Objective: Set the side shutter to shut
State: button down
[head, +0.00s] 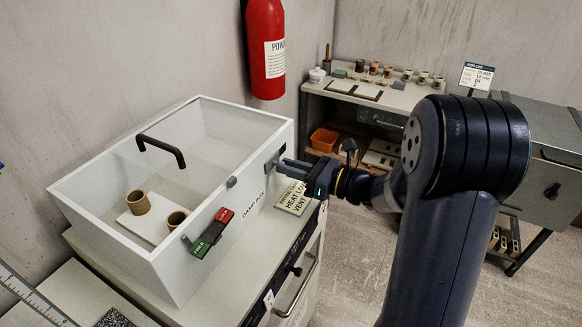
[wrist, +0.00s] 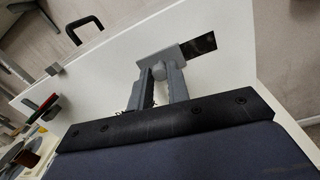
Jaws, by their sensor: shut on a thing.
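The side shutter is a small grey plate (wrist: 182,52) with a round knob, on the outer side wall of the white damp box (head: 213,200). A dark opening (wrist: 203,43) shows beside the plate in the wrist view, so the shutter leaves at least part of it uncovered. My gripper (wrist: 160,76) is shut on the shutter's knob, one finger on each side. In the head view my gripper (head: 283,166) reaches the box's right wall from the right. The fingers hide part of the shutter there.
A heat vent label (head: 293,197) lies on the cabinet below my gripper. A red extinguisher (head: 265,50) hangs behind.

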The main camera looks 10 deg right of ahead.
jog(key=shift+w+d, duration=0.1)
jog(key=shift+w+d+r, duration=0.1)
jog(key=shift+w+d, duration=0.55)
jog(key=shift+w, duration=0.3)
jog(key=shift+w+d, duration=0.6)
jog(key=shift+w, duration=0.35)
jog(key=c, duration=1.3)
grip_release()
jog(key=shift+c, duration=0.2)
jog(key=shift+d, duration=0.1)
jog(key=b+v, duration=0.1)
jog(key=v, duration=0.9)
jog(key=shift+s+d, duration=0.2)
jog(key=shift+d, duration=0.05)
jog(key=shift+w+a, duration=0.1)
